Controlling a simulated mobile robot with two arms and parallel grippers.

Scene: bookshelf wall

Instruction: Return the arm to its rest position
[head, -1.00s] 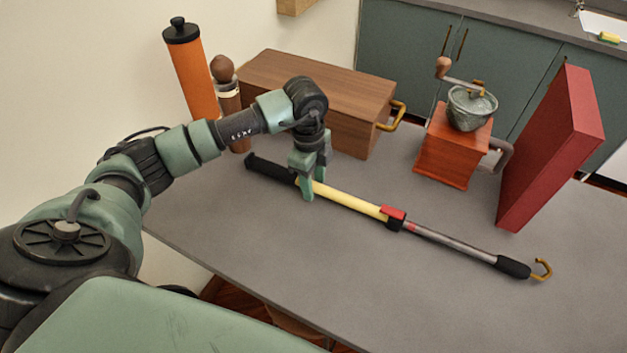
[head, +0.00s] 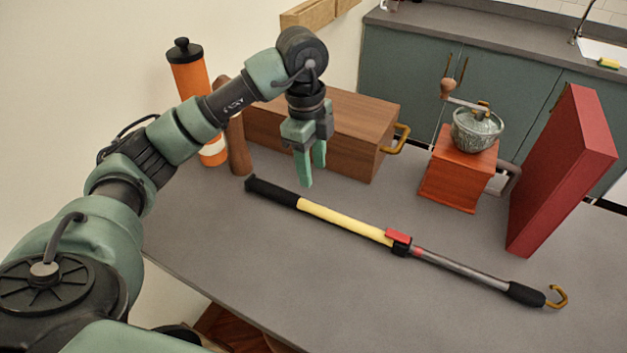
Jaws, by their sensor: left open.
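My left arm reaches in from the left in the head view. Its gripper (head: 310,172) points down and is open and empty, above the table behind the hooked pole. The hooked pole (head: 343,218) lies on the grey table (head: 300,270), with a black grip, a yellow section, a red clamp, a metal shaft and a brass hook at the right end. The gripper is clear of the pole. My right gripper is not in view.
A wooden box (head: 360,125) with a brass handle stands behind the gripper. Left of it are an orange cylinder (head: 190,78) and a wooden mill (head: 236,145). A coffee grinder (head: 458,172) and a red upright case (head: 560,175) stand at right. The front table area is clear.

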